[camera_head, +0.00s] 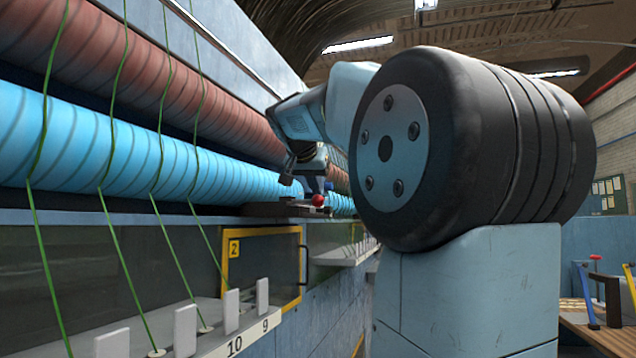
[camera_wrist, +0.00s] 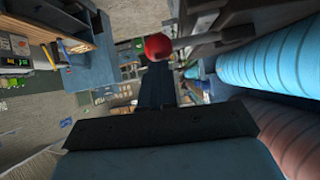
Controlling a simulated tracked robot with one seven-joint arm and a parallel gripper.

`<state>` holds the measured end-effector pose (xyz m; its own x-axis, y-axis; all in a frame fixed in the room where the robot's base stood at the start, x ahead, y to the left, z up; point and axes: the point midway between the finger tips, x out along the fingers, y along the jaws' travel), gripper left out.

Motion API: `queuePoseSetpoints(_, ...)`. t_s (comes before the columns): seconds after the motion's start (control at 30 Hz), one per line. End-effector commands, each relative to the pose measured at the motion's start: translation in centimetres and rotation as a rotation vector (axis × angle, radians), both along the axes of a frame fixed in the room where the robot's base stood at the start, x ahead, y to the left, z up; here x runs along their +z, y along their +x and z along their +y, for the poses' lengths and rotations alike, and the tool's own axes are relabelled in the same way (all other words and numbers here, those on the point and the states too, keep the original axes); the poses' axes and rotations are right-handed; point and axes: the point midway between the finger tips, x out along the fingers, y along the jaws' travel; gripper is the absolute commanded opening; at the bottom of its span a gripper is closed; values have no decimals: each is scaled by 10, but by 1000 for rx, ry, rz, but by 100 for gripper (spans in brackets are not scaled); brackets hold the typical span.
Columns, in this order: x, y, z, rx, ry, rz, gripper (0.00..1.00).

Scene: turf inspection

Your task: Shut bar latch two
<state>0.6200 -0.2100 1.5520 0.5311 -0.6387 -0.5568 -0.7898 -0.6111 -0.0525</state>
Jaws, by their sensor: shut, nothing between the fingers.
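The latch's red ball knob (camera_head: 318,199) shows at the ledge above the yellow-framed door marked 2 (camera_head: 232,275). A dark flat piece (camera_head: 280,210), seemingly part of the latch, lies beside it on the ledge. My gripper (camera_head: 314,184) is shut and empty, pointing down right at the knob. I cannot tell whether they touch. In the wrist view the red knob (camera_wrist: 158,46) sits at the end of a grey rod (camera_wrist: 225,34) running right, just beyond the dark fingers of my gripper (camera_wrist: 157,84). The door looks closed; my arm partly hides the area behind the knob.
A blue ribbed roller (camera_head: 120,155) and a pink one (camera_head: 140,80) run along the machine above the ledge. Green yarns (camera_head: 112,210) hang to a numbered shelf (camera_head: 232,340) at the lower left. A wooden bench (camera_head: 590,325) with tools stands at the right.

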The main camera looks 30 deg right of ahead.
Motion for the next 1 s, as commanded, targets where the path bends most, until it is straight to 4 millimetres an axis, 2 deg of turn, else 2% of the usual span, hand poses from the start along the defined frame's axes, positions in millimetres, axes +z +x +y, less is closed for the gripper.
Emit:
queuePoseSetpoints(0.33,-1,1,2,3,1,3,0)
queuePoseSetpoints(0.47,5,1,3,3,1,2,0)
queuePoseSetpoints(0.7,42,-2,7,3,0,-2,0)
queuePoseSetpoints(1.0,75,-34,47,6,-1,-1,0)
